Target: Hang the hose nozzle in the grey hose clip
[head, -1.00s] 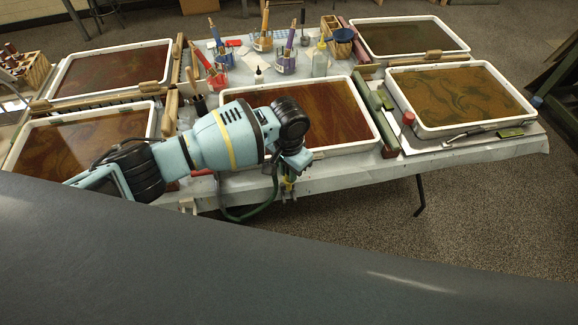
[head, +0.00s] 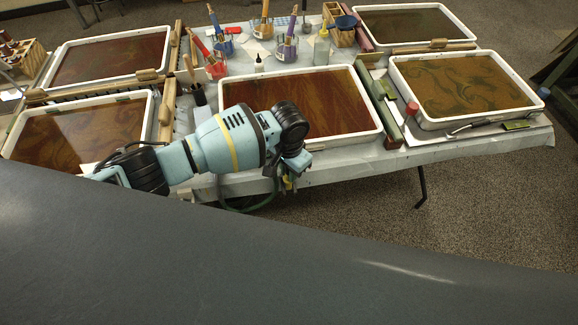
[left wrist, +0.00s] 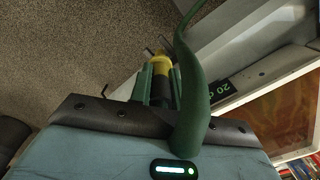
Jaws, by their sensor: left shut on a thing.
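The hose nozzle shows in the left wrist view as a yellow piece (left wrist: 161,66) with a dark part, held between the two fingers of my left gripper (left wrist: 160,84). In the head view my left gripper (head: 289,181) is at the front edge of the table, mostly hidden by its own wrist; a little yellow shows beside it. The green hose (left wrist: 191,98) runs past the gripper and hangs in a loop below the table edge (head: 247,208). A small dark part lies just beyond the nozzle tip; I cannot tell whether it is the grey hose clip. My right gripper is not in view.
The table holds several white-rimmed marbling trays, with the middle one (head: 383,131) behind my left gripper. The floor (head: 480,215) in front of the table's right side is clear.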

